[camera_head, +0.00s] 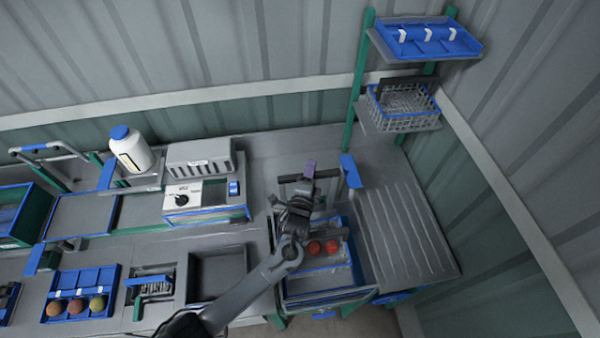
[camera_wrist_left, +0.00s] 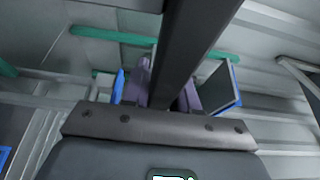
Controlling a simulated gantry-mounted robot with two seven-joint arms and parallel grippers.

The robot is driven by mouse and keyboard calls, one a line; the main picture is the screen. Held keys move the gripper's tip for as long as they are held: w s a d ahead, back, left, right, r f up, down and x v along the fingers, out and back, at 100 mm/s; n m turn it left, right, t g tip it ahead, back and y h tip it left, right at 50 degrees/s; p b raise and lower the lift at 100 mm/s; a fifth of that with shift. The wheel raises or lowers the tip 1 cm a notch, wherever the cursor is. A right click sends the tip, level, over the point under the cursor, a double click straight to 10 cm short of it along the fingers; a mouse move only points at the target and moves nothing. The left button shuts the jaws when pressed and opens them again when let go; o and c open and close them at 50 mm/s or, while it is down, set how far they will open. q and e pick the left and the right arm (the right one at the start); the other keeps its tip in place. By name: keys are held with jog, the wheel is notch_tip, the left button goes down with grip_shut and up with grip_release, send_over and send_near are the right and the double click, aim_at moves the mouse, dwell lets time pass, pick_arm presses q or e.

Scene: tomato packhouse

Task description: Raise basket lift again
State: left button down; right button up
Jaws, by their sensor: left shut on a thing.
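My left gripper (camera_head: 309,171) has purple fingertips and is at the dark bar (camera_head: 288,178) above the back of the sink-like tank (camera_head: 343,292). It is shut on this bar. In the left wrist view, the dark bar (camera_wrist_left: 190,40) runs between the purple fingers (camera_wrist_left: 165,92). Two red tomatoes (camera_head: 323,247) lie low inside the blue-rimmed tank. My gripper and forearm cover part of the tank, so how the basket and bar join is hidden. My right gripper does not show.
A blue-topped grey post (camera_head: 350,171) stands right of the bar. A ribbed drainboard (camera_head: 405,235) lies to the right. A control box (camera_head: 207,200) and an empty grey basin (camera_head: 218,272) are to the left. A wire basket (camera_head: 408,117) sits on the rear shelf.

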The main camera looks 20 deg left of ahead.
pick_arm(q)
jog(key=shift+w+d+r, duration=0.1)
jog(key=shift+r, duration=0.65)
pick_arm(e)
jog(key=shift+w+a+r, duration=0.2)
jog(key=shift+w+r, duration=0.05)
pick_arm(q)
jog(key=c, duration=1.2)
grip_release()
jog(key=shift+r, duration=0.1)
jog(key=shift+c, duration=0.2)
jog(key=shift+o, duration=1.4)
jog(key=shift+f, duration=0.2)
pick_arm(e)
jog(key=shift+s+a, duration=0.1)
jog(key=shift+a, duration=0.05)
pick_arm(q)
jog(key=shift+f, duration=0.1)
